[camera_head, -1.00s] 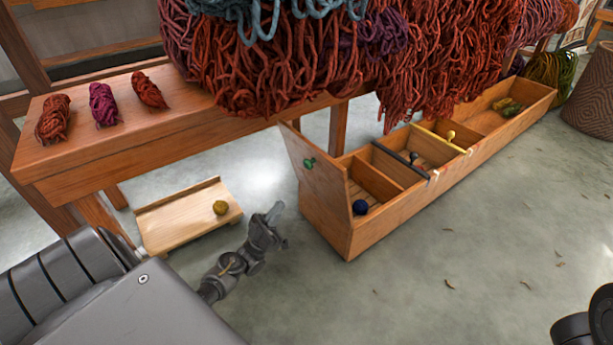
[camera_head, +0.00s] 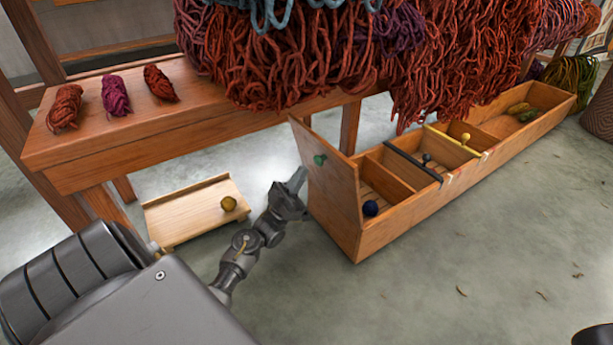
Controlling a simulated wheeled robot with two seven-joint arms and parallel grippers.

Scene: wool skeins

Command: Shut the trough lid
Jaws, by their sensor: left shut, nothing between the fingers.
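The long wooden trough (camera_head: 408,228) stands on the floor at the right of centre, running away to the upper right. Its lid (camera_head: 330,170) at the near left end stands upright and open, with a green knob (camera_head: 320,160) on its face. The near compartments are uncovered, and a dark blue ball (camera_head: 370,208) lies in one. My left gripper (camera_head: 299,178) is shut and empty, just left of the lid and close to its outer side; I cannot tell whether it touches. My right gripper does not show.
A low wooden tray (camera_head: 175,226) with a yellow ball (camera_head: 228,203) lies left of my left gripper. A bench (camera_head: 90,154) with three small skeins stands behind it. Large hanging wool (camera_head: 300,60) overhangs the trough's back. Floor in front is mostly clear.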

